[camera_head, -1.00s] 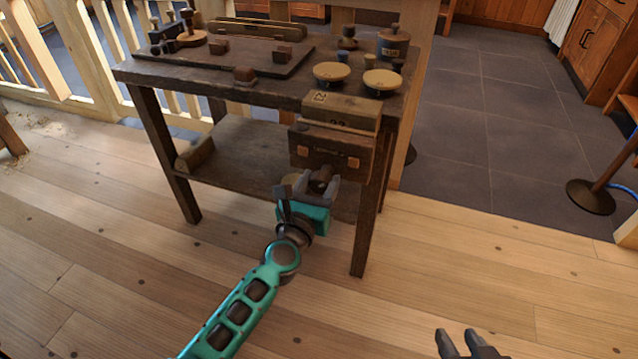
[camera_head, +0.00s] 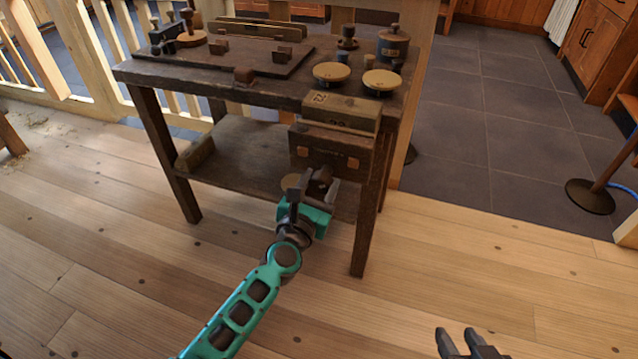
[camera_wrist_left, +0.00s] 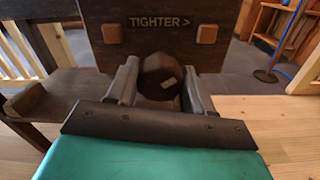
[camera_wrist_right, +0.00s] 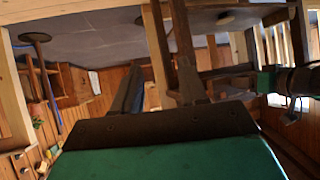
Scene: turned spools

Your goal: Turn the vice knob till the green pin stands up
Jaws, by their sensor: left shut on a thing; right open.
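The vice has a dark wooden front jaw (camera_head: 328,146) at the bench's right front end. In the left wrist view the jaw (camera_wrist_left: 165,42) reads "TIGHTER >" above the knob. The dark, faceted vice knob (camera_wrist_left: 160,77) carries a small pale mark and sits between both fingers of my left gripper (camera_wrist_left: 160,85). I cannot make out the green pin in any view. My right gripper (camera_head: 465,345) is open and empty, low over the floor; its fingers (camera_wrist_right: 160,92) stand apart.
The workbench (camera_head: 300,90) holds a dark board, round pale-topped pieces (camera_head: 332,72), a blue-banded jar (camera_head: 393,44) and small blocks. A lower shelf (camera_head: 240,150) and front leg (camera_head: 365,215) are close to my left arm.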

